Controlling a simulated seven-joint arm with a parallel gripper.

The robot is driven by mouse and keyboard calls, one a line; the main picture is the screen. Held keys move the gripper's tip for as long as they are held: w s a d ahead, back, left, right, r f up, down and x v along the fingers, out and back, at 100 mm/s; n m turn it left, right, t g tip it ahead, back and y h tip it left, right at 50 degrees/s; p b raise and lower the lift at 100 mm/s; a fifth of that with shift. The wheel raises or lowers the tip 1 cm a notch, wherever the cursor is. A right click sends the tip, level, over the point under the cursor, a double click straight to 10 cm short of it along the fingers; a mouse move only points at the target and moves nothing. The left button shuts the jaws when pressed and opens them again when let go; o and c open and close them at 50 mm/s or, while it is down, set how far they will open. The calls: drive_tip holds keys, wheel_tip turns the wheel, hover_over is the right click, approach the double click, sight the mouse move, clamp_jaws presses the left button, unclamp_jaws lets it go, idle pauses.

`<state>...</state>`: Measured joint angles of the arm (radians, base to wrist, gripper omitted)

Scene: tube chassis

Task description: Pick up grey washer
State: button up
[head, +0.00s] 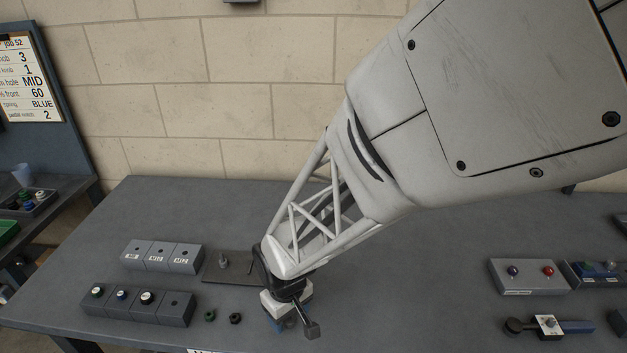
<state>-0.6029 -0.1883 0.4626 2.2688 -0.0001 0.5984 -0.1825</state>
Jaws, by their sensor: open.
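My gripper (300,322) is low over the front middle of the table, at the end of my pale lattice arm. One dark fingertip shows clearly; the other is hard to make out. I see nothing held in it. I cannot pick out a grey washer for certain; it may be hidden behind the gripper. A small green ring-like part (209,316) and a small black one (235,319) lie on the table left of the gripper, apart from it. A white and blue part shows just under the gripper, too covered to name.
A dark plate (238,268) with an upright grey peg (223,261) lies left of my gripper. Grey labelled blocks (160,257) and blocks with knobs (137,306) stand further left. A box with blue and red buttons (530,277) and a lever tool (548,326) are at right. The table between is clear.

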sight(291, 322)
drive_tip(key=shift+c, duration=0.3)
drive_tip(key=c, duration=0.9)
drive_tip(key=shift+c, duration=0.2)
drive_tip(key=shift+r, duration=0.85)
drive_tip(key=shift+s+d+r, duration=0.1)
drive_tip(key=shift+s+r, duration=0.05)
drive_tip(key=shift+r, duration=0.45)
drive_tip(key=shift+s+d+r, duration=0.1)
drive_tip(key=shift+s+r, duration=0.05)
drive_tip(key=shift+r, duration=0.45)
drive_tip(key=s+d+r, duration=0.1)
drive_tip(key=s+d, duration=0.7)
drive_tip(key=s, duration=0.4)
drive_tip(key=shift+s+d+r, duration=0.15)
drive_tip(key=shift+s+d, duration=0.05)
drive_tip(key=shift+s, duration=0.2)
